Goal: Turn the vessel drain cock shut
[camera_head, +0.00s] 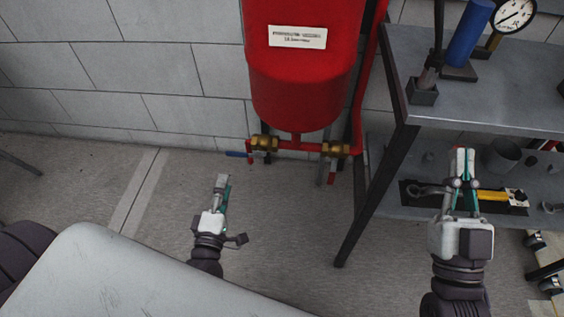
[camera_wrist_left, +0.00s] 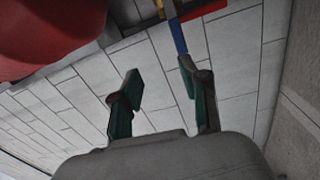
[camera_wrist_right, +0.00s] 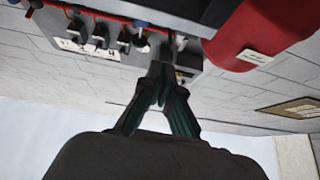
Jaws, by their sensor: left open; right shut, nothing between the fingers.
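The red vessel (camera_head: 303,65) hangs at the wall with a red pipe beneath it. A brass cock (camera_head: 264,142) on the pipe's left has a blue lever (camera_head: 238,154) pointing left. A brass cock (camera_head: 335,149) on the right has a red lever (camera_head: 331,178) pointing down. No readable label shows which is the drain cock. My left gripper (camera_head: 222,182) is open below and left of the blue lever, apparently apart from it. In the left wrist view the blue lever (camera_wrist_left: 179,38) shows just beyond the right fingertip. My right gripper (camera_head: 462,165) is shut and empty by the lower shelf.
A metal shelf unit (camera_head: 480,90) stands right of the vessel; its dark leg (camera_head: 375,195) reaches the floor between my grippers. Its top holds a blue cylinder (camera_head: 470,32) and a gauge (camera_head: 514,15). A yellow-handled tool (camera_head: 492,195) lies on the lower shelf. The floor below the cocks is clear.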

